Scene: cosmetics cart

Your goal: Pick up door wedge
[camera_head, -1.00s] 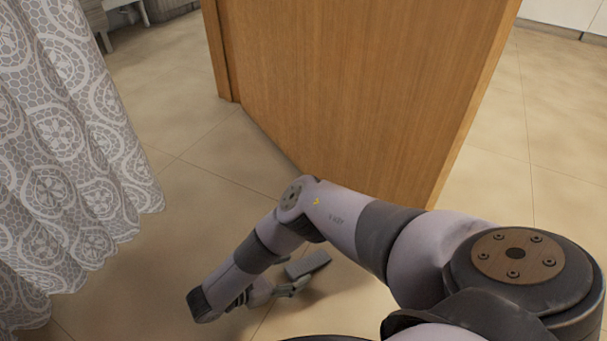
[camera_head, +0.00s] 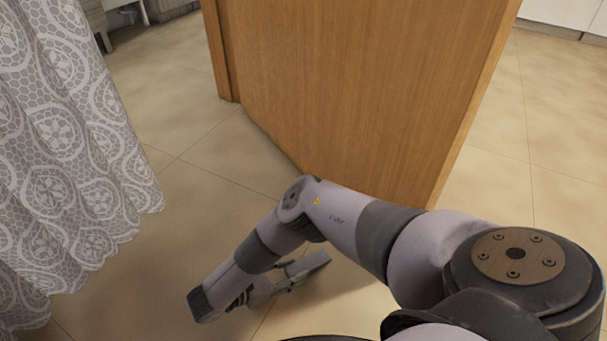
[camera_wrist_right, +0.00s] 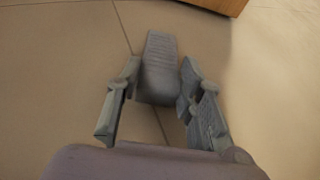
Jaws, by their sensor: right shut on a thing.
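The door wedge (camera_head: 314,262) is a grey, ribbed, tapered block low over the tiled floor, in front of the wooden door. It also shows in the right wrist view (camera_wrist_right: 160,66), with its thick end between the fingers. My right gripper (camera_head: 287,277) is shut on that near end, one finger on each side; in the wrist view the fingertips (camera_wrist_right: 158,76) flank it. I cannot tell whether the wedge still touches the floor. My own right arm hides part of the gripper in the head view. My left gripper is not in view.
A wooden door (camera_head: 350,90) stands just beyond the wedge; its lower edge also shows in the wrist view (camera_wrist_right: 222,5). A patterned white curtain (camera_head: 75,150) hangs at the left. Bare tiled floor (camera_head: 180,215) lies between them and to the right of the door.

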